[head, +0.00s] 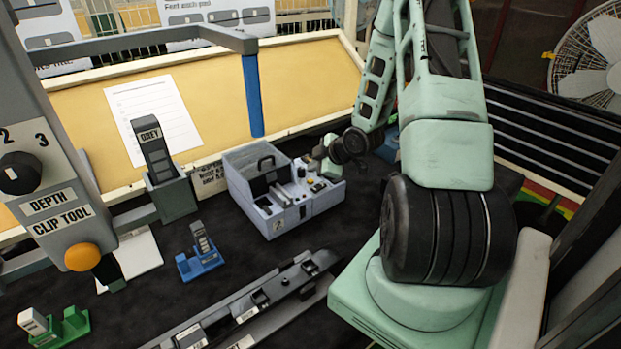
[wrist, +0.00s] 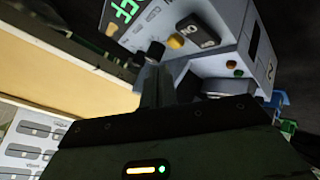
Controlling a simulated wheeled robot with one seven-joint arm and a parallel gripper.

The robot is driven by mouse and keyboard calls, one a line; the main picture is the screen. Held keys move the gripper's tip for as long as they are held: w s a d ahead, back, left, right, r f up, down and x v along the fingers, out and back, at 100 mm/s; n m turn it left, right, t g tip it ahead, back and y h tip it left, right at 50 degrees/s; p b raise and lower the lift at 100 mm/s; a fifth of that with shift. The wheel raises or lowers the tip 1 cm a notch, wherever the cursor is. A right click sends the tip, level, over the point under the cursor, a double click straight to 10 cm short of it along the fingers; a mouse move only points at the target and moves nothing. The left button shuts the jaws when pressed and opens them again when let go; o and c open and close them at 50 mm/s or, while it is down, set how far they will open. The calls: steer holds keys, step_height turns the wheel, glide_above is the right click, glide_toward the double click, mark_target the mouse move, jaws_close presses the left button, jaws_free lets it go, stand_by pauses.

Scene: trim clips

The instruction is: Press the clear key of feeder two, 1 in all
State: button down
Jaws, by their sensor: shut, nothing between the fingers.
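Feeder two is a grey box (head: 268,212) with a "2" label on its front, standing on the dark bench in the middle of the head view. In the wrist view its panel (wrist: 210,58) shows upside down, with green display characters, a yellow key (wrist: 175,41) and a small black knob (wrist: 155,49). I cannot read which key is marked clear. My gripper (wrist: 156,72) is shut and empty, its fingertips close to the black knob and below the yellow key in the picture. I cannot tell whether they touch.
A grey clip holder (head: 172,190) stands left of the feeder, with a blue holder (head: 203,262) and a green holder (head: 60,328) nearer. A rail (head: 250,305) lies in front.

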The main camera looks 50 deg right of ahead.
step_height(320, 180, up, 4)
steer(key=shift+f+p, duration=0.15)
steer(key=shift+p, duration=1)
